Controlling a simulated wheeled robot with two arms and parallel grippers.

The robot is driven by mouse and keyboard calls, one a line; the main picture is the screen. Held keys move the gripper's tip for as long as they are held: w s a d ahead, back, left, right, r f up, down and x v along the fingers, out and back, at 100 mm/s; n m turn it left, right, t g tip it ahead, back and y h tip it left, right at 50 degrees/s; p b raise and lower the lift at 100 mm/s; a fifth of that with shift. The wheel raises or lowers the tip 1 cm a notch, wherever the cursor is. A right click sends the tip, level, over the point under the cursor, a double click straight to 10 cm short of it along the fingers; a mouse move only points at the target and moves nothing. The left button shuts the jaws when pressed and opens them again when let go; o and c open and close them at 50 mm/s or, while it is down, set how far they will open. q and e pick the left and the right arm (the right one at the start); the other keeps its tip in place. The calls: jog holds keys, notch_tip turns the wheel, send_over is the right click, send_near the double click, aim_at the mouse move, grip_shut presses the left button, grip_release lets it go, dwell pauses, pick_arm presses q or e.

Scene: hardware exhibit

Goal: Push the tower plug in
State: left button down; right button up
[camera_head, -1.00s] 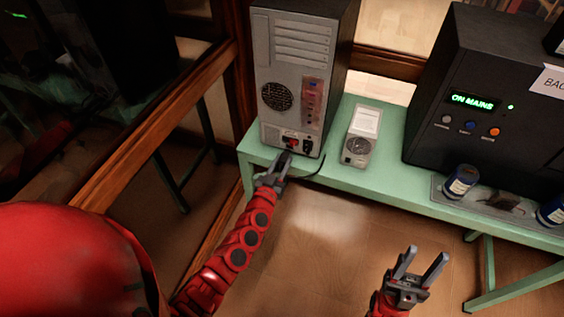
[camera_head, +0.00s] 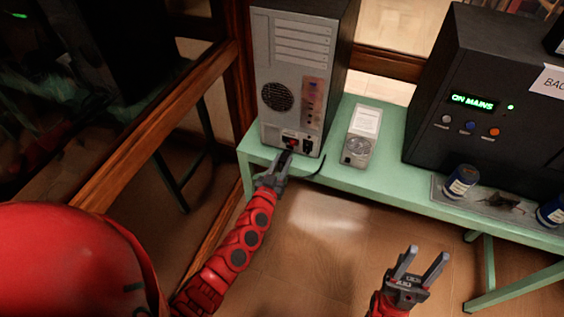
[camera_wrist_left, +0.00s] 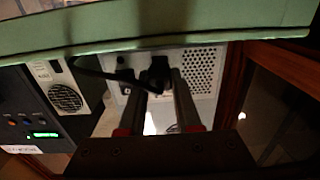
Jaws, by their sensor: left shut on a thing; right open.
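The computer tower (camera_head: 290,45) stands on the left end of the green bench, its grey back panel facing me. A red part (camera_head: 292,143) and a dark socket (camera_head: 307,146) sit low on that panel. My left gripper (camera_head: 284,160) is in front of the panel's lower edge. In the left wrist view its fingers are shut on the black tower plug (camera_wrist_left: 157,76), whose front is close to the panel. I cannot tell whether it touches the socket. A black cable (camera_head: 310,173) runs off to the right. My right gripper (camera_head: 420,262) is open and empty, below the bench.
A large black unit (camera_head: 480,110) reading "ON MAINS" stands further right, with blue cans (camera_head: 460,182) on a tray in front. A wooden-framed glass case (camera_head: 165,110) is at left.

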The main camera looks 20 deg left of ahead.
aim_at(286, 153)
pick_arm(q)
jog(key=shift+w+f+b, duration=0.1)
jog(key=shift+w+b, duration=0.4)
jog(key=shift+w, duration=1)
jog(key=shift+r, duration=0.2)
jog(key=c, duration=0.8)
grip_release()
jog(key=shift+c, duration=0.2)
jog(key=shift+o, duration=1.2)
jog(key=shift+w, duration=0.2)
jog(key=shift+f, duration=0.15)
